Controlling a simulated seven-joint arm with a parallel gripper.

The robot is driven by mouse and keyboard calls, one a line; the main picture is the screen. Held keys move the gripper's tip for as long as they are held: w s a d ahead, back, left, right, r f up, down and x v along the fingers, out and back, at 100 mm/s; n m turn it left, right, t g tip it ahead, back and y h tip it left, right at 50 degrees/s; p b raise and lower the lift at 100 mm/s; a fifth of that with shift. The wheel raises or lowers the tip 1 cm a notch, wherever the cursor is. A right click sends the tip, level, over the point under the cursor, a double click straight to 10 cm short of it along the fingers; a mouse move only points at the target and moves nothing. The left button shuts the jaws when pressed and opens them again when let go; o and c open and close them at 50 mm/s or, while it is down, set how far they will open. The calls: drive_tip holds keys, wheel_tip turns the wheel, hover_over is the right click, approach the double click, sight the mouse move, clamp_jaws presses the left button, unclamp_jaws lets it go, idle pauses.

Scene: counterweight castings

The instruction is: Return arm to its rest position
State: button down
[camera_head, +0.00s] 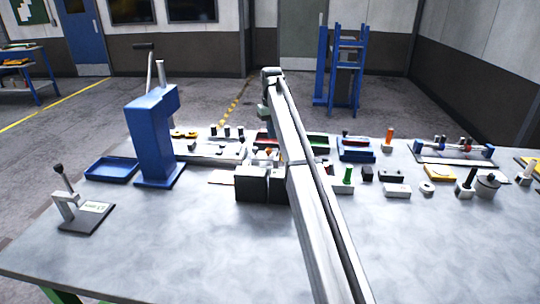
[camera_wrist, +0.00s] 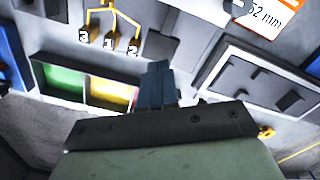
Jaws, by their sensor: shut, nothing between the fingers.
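My gripper (camera_wrist: 157,85) shows in the wrist view, its two dark fingers together with nothing between them. It is above the table, over the area between a bin with green and yellow compartments (camera_wrist: 62,78) and a pale framed plate (camera_wrist: 220,62). In the head view my arm reaches from the bottom edge over the grey table (camera_head: 220,245) to its far side. The fingers cannot be made out there, and the arm hides part of the items behind it.
A tall blue press (camera_head: 152,138) stands at left beside a blue tray (camera_head: 111,168). Dark blocks (camera_head: 251,184) sit close left of my arm. Several small parts and a clamp fixture (camera_head: 455,152) line the right. The table's front is mostly clear.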

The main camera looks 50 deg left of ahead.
drive_tip(key=shift+r, duration=0.4)
